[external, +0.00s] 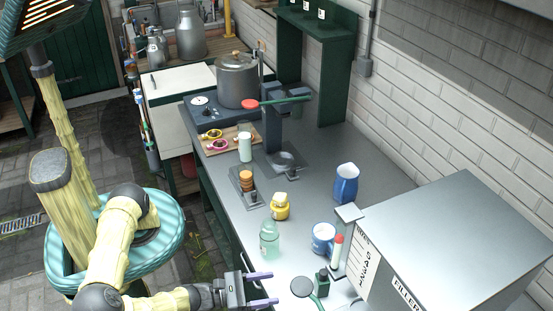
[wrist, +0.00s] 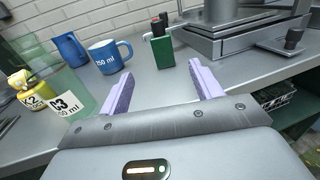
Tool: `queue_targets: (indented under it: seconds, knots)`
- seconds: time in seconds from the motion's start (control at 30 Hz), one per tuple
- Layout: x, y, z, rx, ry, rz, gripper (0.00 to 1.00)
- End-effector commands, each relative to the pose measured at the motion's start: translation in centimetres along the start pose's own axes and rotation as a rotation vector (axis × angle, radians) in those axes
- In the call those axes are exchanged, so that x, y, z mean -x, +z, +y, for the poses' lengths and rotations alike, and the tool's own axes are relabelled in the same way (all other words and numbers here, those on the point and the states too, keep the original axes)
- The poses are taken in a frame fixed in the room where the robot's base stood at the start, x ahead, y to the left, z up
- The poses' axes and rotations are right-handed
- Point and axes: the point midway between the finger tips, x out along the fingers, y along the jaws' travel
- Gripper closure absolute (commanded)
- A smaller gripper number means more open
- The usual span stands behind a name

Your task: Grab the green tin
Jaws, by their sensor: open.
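The green tin (wrist: 162,50) is a small dark green upright box with a dark and a reddish item showing at its top. It stands on the grey counter, ahead of my gripper and between the lines of its fingers in the wrist view. In the external view the tin (external: 321,284) is at the bottom, right of my gripper. My gripper (external: 266,288) is open and empty, its two lilac fingers pointing towards the tin with a gap left. The fingers also show in the wrist view (wrist: 160,78).
A blue 150 ml mug (wrist: 108,56) and blue jug (wrist: 70,48) stand left of the tin. A pale green bottle (wrist: 66,95) and yellow container (wrist: 28,90) are nearer left. A grey machine (external: 455,235) stands right.

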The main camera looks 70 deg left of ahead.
Motion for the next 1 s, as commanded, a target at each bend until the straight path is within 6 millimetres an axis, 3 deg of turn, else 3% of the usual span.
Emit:
queue_targets:
  seconds: [0.37,1.0]
  knots:
    - [-0.6,0.1,0.0,-0.001,0.001,0.001,0.35]
    - [-11.2,0.2,0.0,0.002,0.002,0.000,0.35]
